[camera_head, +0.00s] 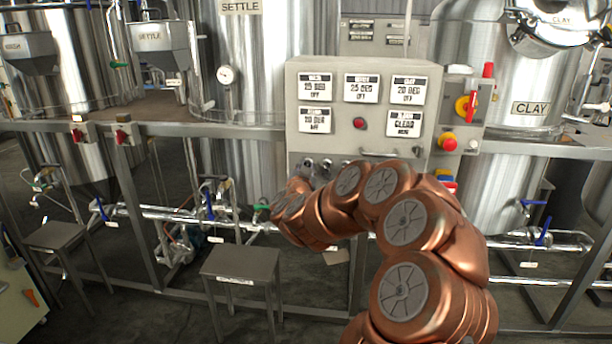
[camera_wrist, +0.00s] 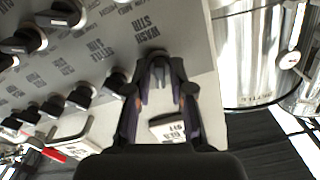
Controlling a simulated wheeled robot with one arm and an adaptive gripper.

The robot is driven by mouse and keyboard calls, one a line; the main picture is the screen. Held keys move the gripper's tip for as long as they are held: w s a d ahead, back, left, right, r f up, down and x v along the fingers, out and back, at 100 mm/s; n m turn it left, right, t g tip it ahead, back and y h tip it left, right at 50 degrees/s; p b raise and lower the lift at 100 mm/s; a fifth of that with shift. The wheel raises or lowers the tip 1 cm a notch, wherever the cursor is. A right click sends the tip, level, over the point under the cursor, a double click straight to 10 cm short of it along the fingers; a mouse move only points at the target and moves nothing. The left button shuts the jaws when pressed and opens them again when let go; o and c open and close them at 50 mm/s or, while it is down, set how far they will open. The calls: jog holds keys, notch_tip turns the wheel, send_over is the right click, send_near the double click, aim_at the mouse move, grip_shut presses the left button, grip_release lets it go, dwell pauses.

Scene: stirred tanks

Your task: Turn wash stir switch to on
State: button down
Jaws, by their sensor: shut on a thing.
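The grey control panel (camera_head: 340,140) stands at the centre of the head view, with a row of dark knobs along its lower part. In the wrist view, the wash stir switch (camera_wrist: 158,68) is a dark knob near the panel's edge, beside the printed label WASH STIR (camera_wrist: 152,38). My gripper (camera_wrist: 160,88) has its two fingers on either side of this knob and is shut on it. The fingers partly cover the knob, so its turned position is unclear. In the head view, my copper-coloured arm hides the gripper and the switch.
Other dark knobs (camera_wrist: 80,97) sit close beside the gripper on the panel. The panel also carries several displays (camera_head: 361,88) and a red button (camera_head: 360,123). A red emergency button (camera_head: 448,142) sits to its right. Steel tanks, pipes and a small grey table (camera_head: 240,262) stand around.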

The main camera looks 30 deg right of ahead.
jog(key=shift+f+m+b, duration=0.1)
jog(key=shift+m+b, duration=0.4)
jog(key=shift+m, duration=0.4)
jog(key=c, duration=1.2)
grip_release()
jog(key=shift+c, duration=0.2)
jog(key=v, duration=1.1)
jog(key=shift+s+a, duration=0.2)
jog(key=shift+a, duration=0.15)
jog(key=shift+s, duration=0.2)
